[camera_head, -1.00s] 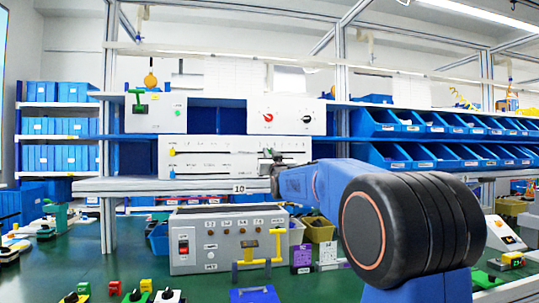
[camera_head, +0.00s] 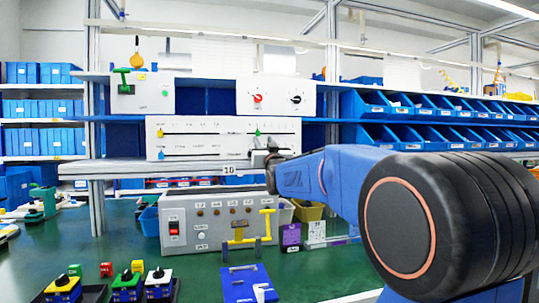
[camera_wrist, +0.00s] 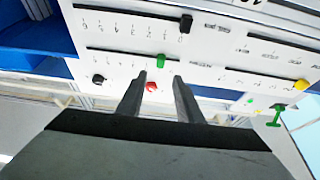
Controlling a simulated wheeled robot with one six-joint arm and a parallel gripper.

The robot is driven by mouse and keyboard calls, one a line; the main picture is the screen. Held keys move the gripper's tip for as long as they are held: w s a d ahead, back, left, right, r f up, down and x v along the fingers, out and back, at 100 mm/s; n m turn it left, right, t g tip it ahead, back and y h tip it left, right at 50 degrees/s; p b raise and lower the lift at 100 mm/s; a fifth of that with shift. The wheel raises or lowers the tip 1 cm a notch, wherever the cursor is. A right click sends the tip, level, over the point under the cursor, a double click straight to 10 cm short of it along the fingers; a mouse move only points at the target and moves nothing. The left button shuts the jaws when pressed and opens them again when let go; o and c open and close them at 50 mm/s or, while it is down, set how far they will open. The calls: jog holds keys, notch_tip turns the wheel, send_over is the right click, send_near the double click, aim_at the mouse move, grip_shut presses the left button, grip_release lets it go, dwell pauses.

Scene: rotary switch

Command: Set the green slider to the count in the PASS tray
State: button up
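The green slider (camera_head: 257,132) sits on the white slider panel (camera_head: 200,146), right of its middle in the head view. In the wrist view, which is roughly upside down, the green slider (camera_wrist: 160,60) is just beyond my fingertips and lined up with the gap between them. My gripper (camera_wrist: 159,78) is open and empty. In the head view my gripper (camera_head: 265,157) is in front of the panel's lower right part. I cannot tell if a finger touches the slider. No tray can be read as PASS.
The panel also has a yellow slider (camera_head: 159,133), a blue slider (camera_head: 161,154) and a black slider (camera_wrist: 186,23). A panel above carries a red knob (camera_head: 258,98) and a black knob (camera_head: 296,99). A grey box (camera_head: 208,220) stands below. Blue bins (camera_head: 400,136) are at right.

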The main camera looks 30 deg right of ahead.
jog(key=v, duration=0.9)
jog(key=shift+s, duration=0.2)
jog(key=shift+f, duration=0.1)
jog(key=s+a+f+n+g+y, duration=0.15)
jog(key=s+a+f+g, duration=0.35)
jog(key=f, duration=0.6)
jog(key=s+a+f+g+y, duration=0.3)
jog(key=s+a+f, duration=0.35)
jog(key=f, duration=0.45)
jog(key=s+a+f+n+g+y, duration=0.1)
jog(key=s+a+f+g, duration=0.2)
jog(key=s+f, duration=0.7)
jog(key=s+a+f+g, duration=0.3)
jog(key=s+f+g, duration=0.2)
jog(key=s+f, duration=0.5)
jog(key=s, duration=0.5)
jog(key=shift+n+g+y, duration=0.35)
jog(key=shift+g, duration=0.05)
